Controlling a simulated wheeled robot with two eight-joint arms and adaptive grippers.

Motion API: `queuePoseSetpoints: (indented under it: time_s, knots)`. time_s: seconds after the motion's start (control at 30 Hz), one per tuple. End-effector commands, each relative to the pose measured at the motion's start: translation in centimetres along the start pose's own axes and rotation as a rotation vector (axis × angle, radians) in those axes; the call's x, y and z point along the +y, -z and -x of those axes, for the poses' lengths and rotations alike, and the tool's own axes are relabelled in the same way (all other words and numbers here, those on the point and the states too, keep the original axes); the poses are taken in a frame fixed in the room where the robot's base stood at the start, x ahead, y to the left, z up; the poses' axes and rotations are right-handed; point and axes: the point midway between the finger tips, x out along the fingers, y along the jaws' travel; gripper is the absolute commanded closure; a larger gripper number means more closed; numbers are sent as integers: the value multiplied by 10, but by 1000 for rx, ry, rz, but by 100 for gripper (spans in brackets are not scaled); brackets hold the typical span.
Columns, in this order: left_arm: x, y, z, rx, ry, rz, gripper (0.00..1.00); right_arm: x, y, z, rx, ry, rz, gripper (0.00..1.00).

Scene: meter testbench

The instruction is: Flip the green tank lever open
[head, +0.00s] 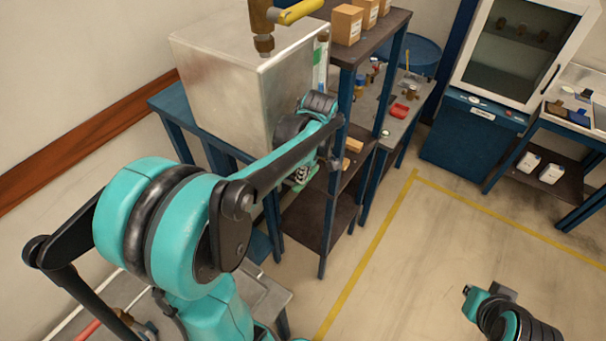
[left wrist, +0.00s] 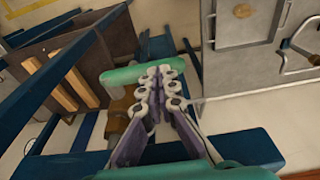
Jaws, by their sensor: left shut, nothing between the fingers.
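The green lever (left wrist: 122,75) is a level bar above a brass valve body (left wrist: 121,103) in the left wrist view. My left gripper (left wrist: 160,75) is shut and empty. Its fingertips overlap the lever's right end in that view; I cannot tell whether they touch. In the head view the left gripper (head: 301,173) hangs below my wrist by the large metal tank (head: 232,85), beside a small green piece (head: 290,186) that may be the lever. My right gripper is not visible; only part of that arm shows at the lower right.
Dark shelving with blue posts (head: 345,95) stands right of the tank and holds cartons (head: 347,25). A yellow-handled brass valve (head: 262,22) tops the tank. A blue beam (left wrist: 245,150) runs below the gripper. Floor inside the yellow line (head: 385,225) is clear.

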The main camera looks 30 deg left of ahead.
Motion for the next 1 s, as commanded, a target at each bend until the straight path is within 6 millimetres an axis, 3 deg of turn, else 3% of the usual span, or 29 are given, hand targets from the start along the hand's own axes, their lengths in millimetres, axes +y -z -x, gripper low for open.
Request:
queuePoseSetpoints:
  time_s: [0.23,0.5,1.0]
  knots:
    - [-2,0,-2,0,-20,3,100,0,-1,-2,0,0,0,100]
    - [-9,-4,-22,0,-135,21,100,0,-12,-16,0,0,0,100]
    - [-8,0,-12,0,-133,21,100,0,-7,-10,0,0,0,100]
